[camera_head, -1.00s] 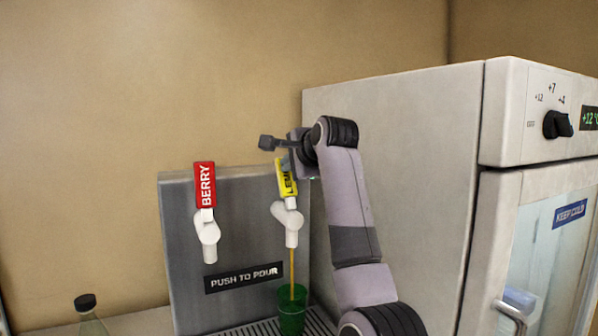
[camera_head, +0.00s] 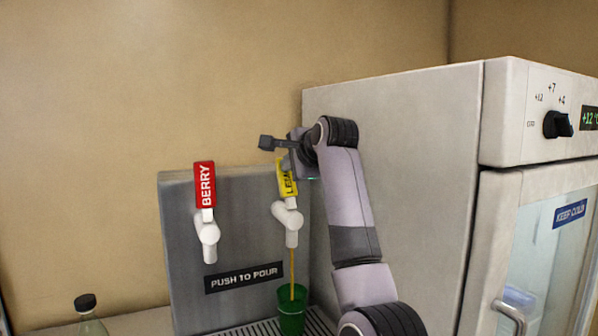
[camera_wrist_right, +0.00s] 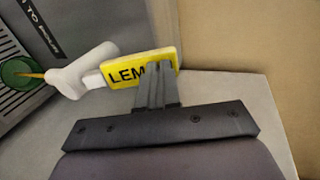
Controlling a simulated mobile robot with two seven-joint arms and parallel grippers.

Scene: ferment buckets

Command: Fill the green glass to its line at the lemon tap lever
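The green glass (camera_head: 291,314) stands on the drip grate under the lemon tap (camera_head: 289,222). A thin amber stream (camera_head: 292,266) runs from the spout into it. The glass also shows in the right wrist view (camera_wrist_right: 19,73), with the stream entering it. Its line and the liquid level cannot be made out. The yellow lemon lever (camera_head: 287,182) is partly hidden by my right gripper (camera_head: 288,163). In the right wrist view, the closed fingers (camera_wrist_right: 156,72) are against the lever's labelled face (camera_wrist_right: 125,73), covering part of the lettering. My left gripper is out of view.
The red berry tap lever (camera_head: 204,185) stands left of the lemon tap on the grey dispenser panel (camera_head: 245,225). A dark-capped bottle (camera_head: 87,312) is at the lower left. A large fridge (camera_head: 410,170) stands close on the right, behind my right arm.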

